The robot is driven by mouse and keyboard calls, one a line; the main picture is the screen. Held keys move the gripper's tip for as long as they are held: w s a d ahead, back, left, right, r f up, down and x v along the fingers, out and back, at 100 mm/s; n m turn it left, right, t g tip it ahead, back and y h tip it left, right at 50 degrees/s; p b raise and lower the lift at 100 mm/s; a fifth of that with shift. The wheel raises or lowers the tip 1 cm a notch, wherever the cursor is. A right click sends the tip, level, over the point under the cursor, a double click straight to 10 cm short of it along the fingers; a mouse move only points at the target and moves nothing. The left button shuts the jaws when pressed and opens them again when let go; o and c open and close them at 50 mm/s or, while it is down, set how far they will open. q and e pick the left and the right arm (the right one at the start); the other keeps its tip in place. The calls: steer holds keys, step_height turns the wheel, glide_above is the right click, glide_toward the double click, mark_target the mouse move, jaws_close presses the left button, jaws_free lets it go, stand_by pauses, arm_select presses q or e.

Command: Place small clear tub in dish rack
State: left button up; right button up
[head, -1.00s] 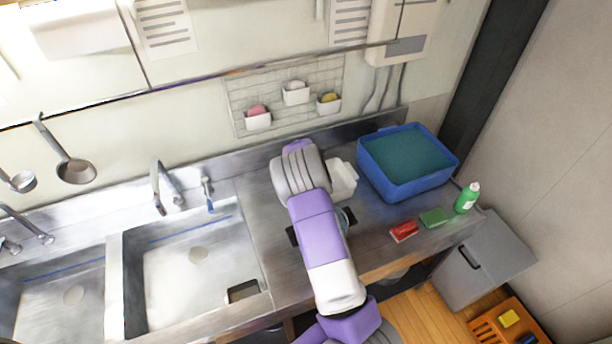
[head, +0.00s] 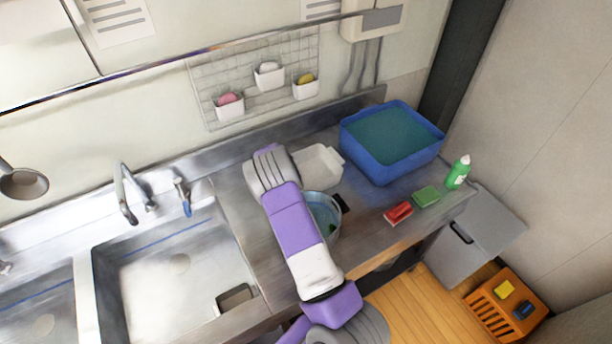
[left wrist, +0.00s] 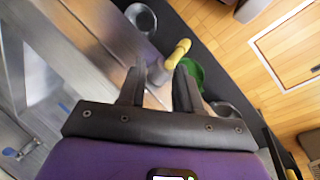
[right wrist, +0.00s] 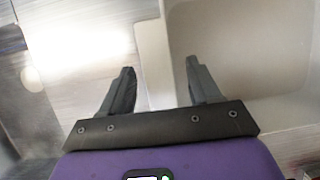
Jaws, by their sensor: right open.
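The small clear tub (head: 322,166), whitish and see-through, sits on the steel counter between my right wrist and a blue basin. In the right wrist view, the tub (right wrist: 242,45) fills the upper right. My right gripper (right wrist: 160,68) is open, with the tub's left rim showing between its fingers; I cannot tell whether they touch it. In the head view, my right wrist covers its fingertips. My left gripper (left wrist: 157,72) is open and empty, with the floor and counter edge beyond; it is outside the head view. I see no dish rack.
A pot (head: 326,214) with bluish contents stands beside my right forearm. The blue basin (head: 405,172) is behind right. A sink (head: 150,295) is left.

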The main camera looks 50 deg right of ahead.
steer(key=shift+x, duration=0.8)
steer(key=shift+r, duration=0.1)
jaws_close()
